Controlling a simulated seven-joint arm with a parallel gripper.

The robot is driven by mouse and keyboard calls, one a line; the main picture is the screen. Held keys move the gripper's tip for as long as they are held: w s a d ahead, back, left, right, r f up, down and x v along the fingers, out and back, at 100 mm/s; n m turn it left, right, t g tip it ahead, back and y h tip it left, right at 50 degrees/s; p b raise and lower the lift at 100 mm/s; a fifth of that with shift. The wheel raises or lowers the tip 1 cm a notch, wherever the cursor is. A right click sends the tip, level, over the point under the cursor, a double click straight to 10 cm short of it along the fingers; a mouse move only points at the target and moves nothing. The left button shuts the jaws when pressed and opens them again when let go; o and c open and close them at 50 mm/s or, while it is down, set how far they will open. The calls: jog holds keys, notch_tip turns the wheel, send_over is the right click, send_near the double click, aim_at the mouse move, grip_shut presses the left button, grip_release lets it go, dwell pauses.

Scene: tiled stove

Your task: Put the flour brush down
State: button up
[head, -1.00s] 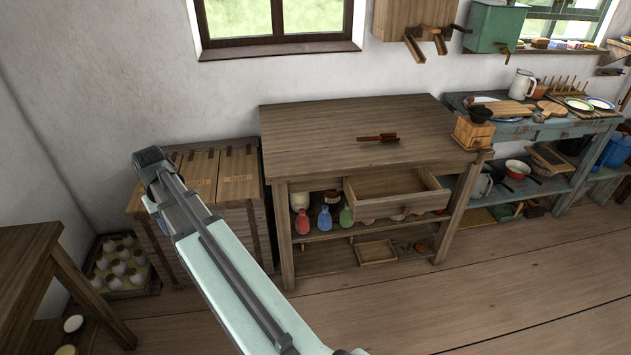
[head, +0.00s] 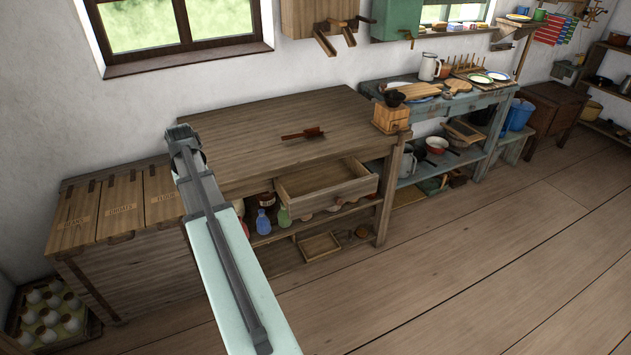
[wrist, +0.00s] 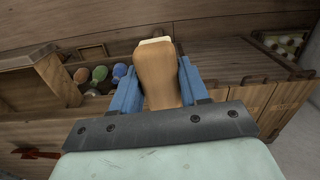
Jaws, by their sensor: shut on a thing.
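My gripper (wrist: 157,72) is shut on a tan wooden thing with a pale end, which looks like the flour brush (wrist: 160,75). The brush sits between the two blue fingers in the wrist view. Part of it is hidden behind the dark gripper plate. In the head view, my gripper (head: 180,135) is at the left end of the wooden worktable (head: 250,125); the held brush cannot be made out there.
A dark red-brown brush-like tool (head: 303,133) lies on the worktable, with bare top around it. The drawer (head: 325,187) below is open. A coffee mill (head: 391,118) stands at the right corner. Lidded wooden bins (head: 115,210) stand at left.

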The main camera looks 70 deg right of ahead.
jog(key=s+d+m, duration=0.2)
jog(key=s+d, duration=0.9)
jog(key=d, duration=0.3)
jog(key=s+d+m, duration=0.3)
jog(key=s+d, duration=0.7)
jog(key=d, duration=0.4)
jog(key=n, duration=0.4)
send_over(303, 194)
notch_tip(303, 194, down, 17)
jog(key=shift+a+r, duration=0.15)
jog(key=o, duration=1)
notch_tip(303, 194, up, 12)
jog(key=shift+r, duration=0.1)
